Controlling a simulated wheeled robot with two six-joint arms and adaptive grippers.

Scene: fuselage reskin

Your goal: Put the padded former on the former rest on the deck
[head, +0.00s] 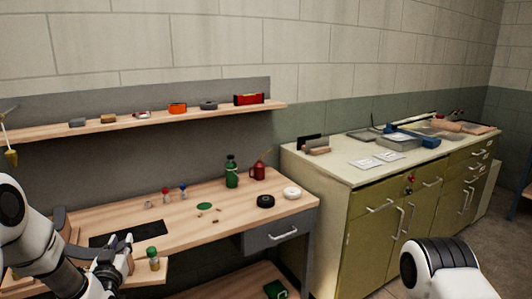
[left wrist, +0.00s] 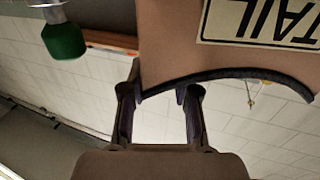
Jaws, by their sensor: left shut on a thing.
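My left gripper (head: 112,262) is at the lower left of the head view, over the near left end of the wooden bench. In the left wrist view its fingers (left wrist: 157,98) are shut on the padded former (left wrist: 180,50), a tan board with a dark curved padded edge and a label reading TAIL. The former's far part runs out of that view. In the head view the former is mostly hidden by the gripper and hard to make out. I cannot pick out the former rest. My right gripper is out of view; only part of its arm shows.
The wooden bench (head: 225,230) carries a green bottle (head: 231,172), a red can (head: 258,172) and tape rolls. A shelf (head: 150,117) hangs above. An olive cabinet (head: 370,220) stands right, papers and tools on top.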

